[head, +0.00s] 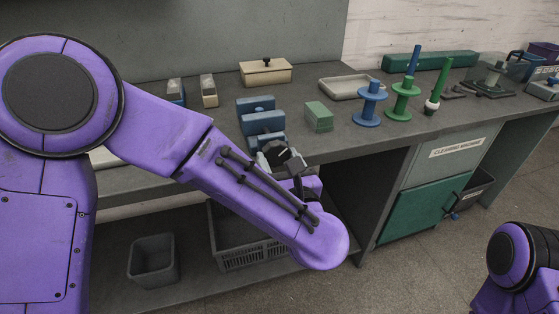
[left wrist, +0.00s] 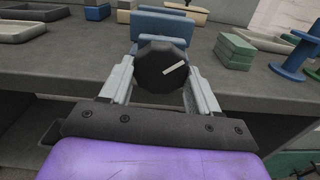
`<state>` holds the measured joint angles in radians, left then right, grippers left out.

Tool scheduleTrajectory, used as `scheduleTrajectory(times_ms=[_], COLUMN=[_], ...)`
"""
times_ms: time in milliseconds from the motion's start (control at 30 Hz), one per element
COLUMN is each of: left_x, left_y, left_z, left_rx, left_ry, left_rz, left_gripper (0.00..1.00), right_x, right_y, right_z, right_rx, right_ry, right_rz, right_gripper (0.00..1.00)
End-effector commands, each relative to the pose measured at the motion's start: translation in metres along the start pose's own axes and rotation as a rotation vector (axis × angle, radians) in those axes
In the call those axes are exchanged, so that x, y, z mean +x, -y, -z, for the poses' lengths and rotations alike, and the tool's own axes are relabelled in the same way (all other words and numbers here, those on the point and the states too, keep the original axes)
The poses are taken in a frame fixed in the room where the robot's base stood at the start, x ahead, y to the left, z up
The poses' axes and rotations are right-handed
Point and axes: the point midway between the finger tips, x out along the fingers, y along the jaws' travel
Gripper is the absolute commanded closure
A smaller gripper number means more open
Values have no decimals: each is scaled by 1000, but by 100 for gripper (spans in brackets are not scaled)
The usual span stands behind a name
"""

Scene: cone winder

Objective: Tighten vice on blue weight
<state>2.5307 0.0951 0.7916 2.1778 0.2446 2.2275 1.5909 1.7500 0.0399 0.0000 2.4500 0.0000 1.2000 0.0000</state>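The blue vice (head: 262,122) stands near the bench's front edge, with several blue blocks one behind another. It also shows in the left wrist view (left wrist: 160,26). I cannot tell a separate blue weight from the blue jaws. The vice's black round knob (left wrist: 162,68) faces me and has a white mark slanting up to the right. My left gripper (left wrist: 163,82) has one finger on each side of the knob, with no clear gap showing. In the head view the left gripper (head: 281,157) is partly hidden by my purple forearm. My right gripper is out of view.
Green blocks (head: 319,117) stand just right of the vice. Blue (head: 370,104) and green (head: 403,101) spools stand farther right. A beige lidded box (head: 265,72) and a pale tray (head: 345,87) are behind. Grey bins (head: 152,260) sit below the bench.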

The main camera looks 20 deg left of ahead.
Motion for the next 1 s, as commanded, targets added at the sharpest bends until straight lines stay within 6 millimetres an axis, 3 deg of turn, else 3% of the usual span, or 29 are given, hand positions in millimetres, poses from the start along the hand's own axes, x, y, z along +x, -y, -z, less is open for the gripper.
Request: scheduleTrajectory(times_ms=[467, 1000], left_x=[0, 0], left_y=[0, -1], left_z=[-1, -3], left_rx=[88, 558], left_ry=[1, 1], left_rz=[1, 1], left_gripper=[69, 69], right_x=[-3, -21], right_y=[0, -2], right_z=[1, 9], right_rx=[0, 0], right_ry=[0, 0], right_rz=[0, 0], right_gripper=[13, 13])
